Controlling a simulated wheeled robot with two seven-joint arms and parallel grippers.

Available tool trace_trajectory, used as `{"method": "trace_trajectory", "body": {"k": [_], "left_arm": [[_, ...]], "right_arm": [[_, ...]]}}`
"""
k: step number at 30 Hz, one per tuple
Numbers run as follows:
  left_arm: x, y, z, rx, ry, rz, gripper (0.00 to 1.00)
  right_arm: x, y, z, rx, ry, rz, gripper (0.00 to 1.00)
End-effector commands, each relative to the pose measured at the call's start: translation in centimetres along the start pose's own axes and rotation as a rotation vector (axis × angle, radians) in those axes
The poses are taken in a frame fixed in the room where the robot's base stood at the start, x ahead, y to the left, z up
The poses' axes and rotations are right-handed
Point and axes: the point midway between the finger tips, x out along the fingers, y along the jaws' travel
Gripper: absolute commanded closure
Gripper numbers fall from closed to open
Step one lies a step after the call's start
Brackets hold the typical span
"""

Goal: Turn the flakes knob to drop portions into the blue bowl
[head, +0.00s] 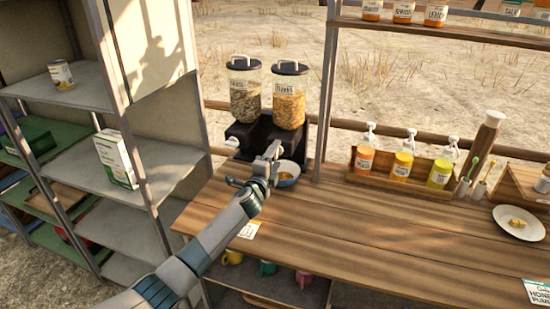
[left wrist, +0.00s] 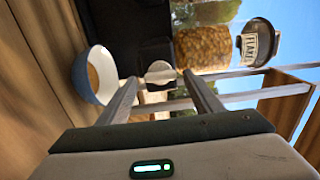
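A two-hopper dispenser stands at the back of the wooden counter. Its right hopper (head: 289,100), labelled flakes, holds orange-brown flakes and also shows in the left wrist view (left wrist: 205,47). The blue bowl (head: 290,182) sits below it, partly hidden by my gripper; some brown contents show inside. The bowl is at the left in the left wrist view (left wrist: 82,80). My left gripper (head: 270,152) is at the dispenser's front. Its fingers (left wrist: 161,82) are apart, with the pale flakes knob (left wrist: 160,70) between the tips; I cannot tell whether they touch it. My right gripper is out of view.
The left hopper (head: 244,95) holds darker contents. A metal shelf (head: 85,85) stands on the left. A wooden rack of pump bottles (head: 385,175) and a white plate (head: 519,223) are to the right. The front middle of the counter (head: 370,245) is clear.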

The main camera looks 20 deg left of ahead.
Motion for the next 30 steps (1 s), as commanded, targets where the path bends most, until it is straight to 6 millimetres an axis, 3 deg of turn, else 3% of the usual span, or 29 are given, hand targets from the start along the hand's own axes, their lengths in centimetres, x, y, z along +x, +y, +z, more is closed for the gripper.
{"method": "trace_trajectory", "body": {"k": [8, 14, 30], "left_arm": [[-0.3, -0.1, 0.0, 0.0, 0.0, -0.001, 0.41], [-1.6, 0.0, 0.1, 0.0, -0.001, -0.002, 0.41], [-9.8, 0.2, 0.0, 0.001, 0.001, -0.001, 0.41]], "right_arm": [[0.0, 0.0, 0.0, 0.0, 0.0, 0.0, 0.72], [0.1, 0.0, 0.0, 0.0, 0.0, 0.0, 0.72], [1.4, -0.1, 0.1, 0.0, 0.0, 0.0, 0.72]]}}
